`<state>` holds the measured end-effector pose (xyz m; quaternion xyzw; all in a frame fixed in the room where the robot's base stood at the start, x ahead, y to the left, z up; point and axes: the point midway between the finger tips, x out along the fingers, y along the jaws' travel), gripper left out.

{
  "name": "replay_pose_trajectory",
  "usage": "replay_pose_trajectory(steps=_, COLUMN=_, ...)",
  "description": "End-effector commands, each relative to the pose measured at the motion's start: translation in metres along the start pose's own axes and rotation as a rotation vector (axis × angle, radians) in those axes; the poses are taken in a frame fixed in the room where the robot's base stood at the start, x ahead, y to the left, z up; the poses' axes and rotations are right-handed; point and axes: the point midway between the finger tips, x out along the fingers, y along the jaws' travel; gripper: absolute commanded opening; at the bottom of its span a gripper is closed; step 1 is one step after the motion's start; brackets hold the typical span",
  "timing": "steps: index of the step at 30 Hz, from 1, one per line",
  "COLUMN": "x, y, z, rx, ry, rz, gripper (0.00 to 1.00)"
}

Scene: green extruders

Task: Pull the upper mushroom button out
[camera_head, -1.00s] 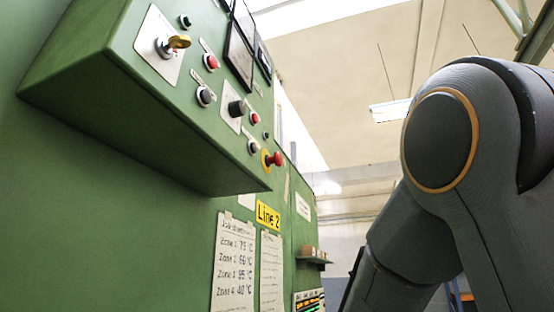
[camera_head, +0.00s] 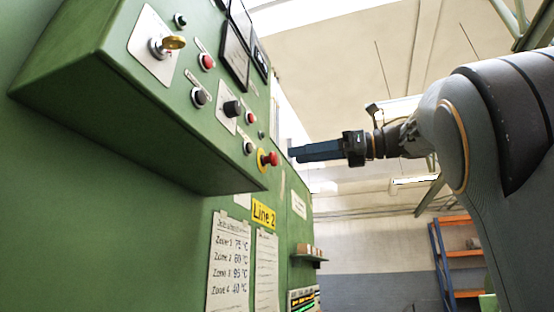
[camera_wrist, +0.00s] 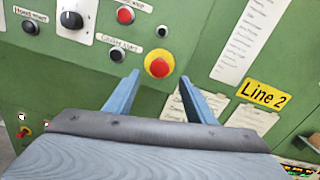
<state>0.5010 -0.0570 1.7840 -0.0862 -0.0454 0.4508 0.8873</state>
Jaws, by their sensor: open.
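The upper mushroom button, a red knob on a yellow ring (camera_head: 272,159), is at the lower right of the green control box. In the wrist view the mushroom button (camera_wrist: 160,65) sits just beyond and between my fingertips. My gripper (camera_wrist: 158,79) is open, with one blue finger on each side and nothing between them. In the head view my gripper (camera_head: 292,154) points left toward the panel, close to the button. I cannot tell the exact gap; no contact shows.
The box also carries a key switch (camera_head: 172,43), a red button (camera_head: 206,61) and a black knob (camera_head: 233,108). A small red-and-yellow control (camera_wrist: 23,132) shows low at left in the wrist view. A "Line 2" label (camera_head: 263,213) and paper sheets hang below.

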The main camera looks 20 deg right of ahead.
Motion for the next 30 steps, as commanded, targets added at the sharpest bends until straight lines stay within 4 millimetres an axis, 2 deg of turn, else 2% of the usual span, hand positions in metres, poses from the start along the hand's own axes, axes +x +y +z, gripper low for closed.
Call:
replay_pose_trajectory(steps=15, x=0.066, y=0.002, z=0.002, rx=-0.002, ry=0.002, rz=0.005, gripper=0.5)
replay_pose_trajectory(steps=20, x=0.075, y=0.001, z=0.001, rx=-0.002, ry=0.002, rz=0.003, gripper=0.5)
replay_pose_trajectory(steps=28, x=0.076, y=0.001, z=0.0, rx=-0.002, ry=0.002, rz=0.002, gripper=0.5)
replay_pose_trajectory(steps=30, x=0.076, y=0.001, z=0.0, rx=-0.002, ry=0.002, rz=0.002, gripper=0.38)
